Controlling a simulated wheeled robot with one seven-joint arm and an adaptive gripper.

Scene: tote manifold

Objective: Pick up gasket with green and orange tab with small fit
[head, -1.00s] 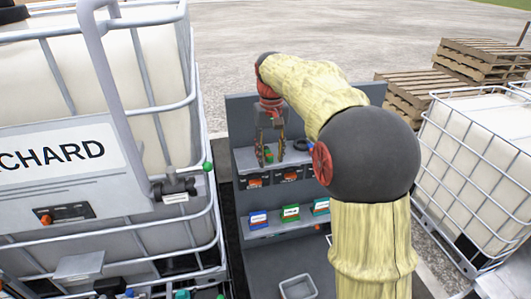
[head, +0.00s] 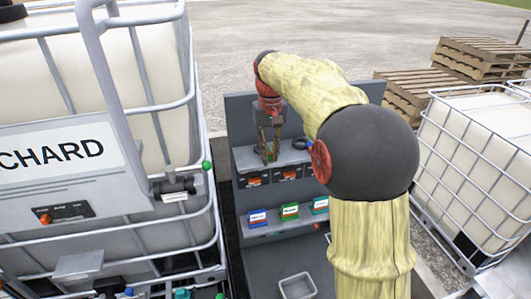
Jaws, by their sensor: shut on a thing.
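My gripper (head: 270,158) points down over the left part of the upper shelf (head: 244,160). Its fingers are shut on a small item with a bit of green showing between them, which looks like the gasket with the green and orange tab. The fingers hide most of it, so its ring, any orange and its size cannot be made out. Whether it still touches the shelf cannot be told.
A dark ring (head: 302,144) with a blue patch lies on the upper shelf, right of my gripper. Colored boxes (head: 289,211) stand on the lower shelf. A grey bin (head: 297,286) sits below. A large caged tote (head: 90,150) stands close on the left.

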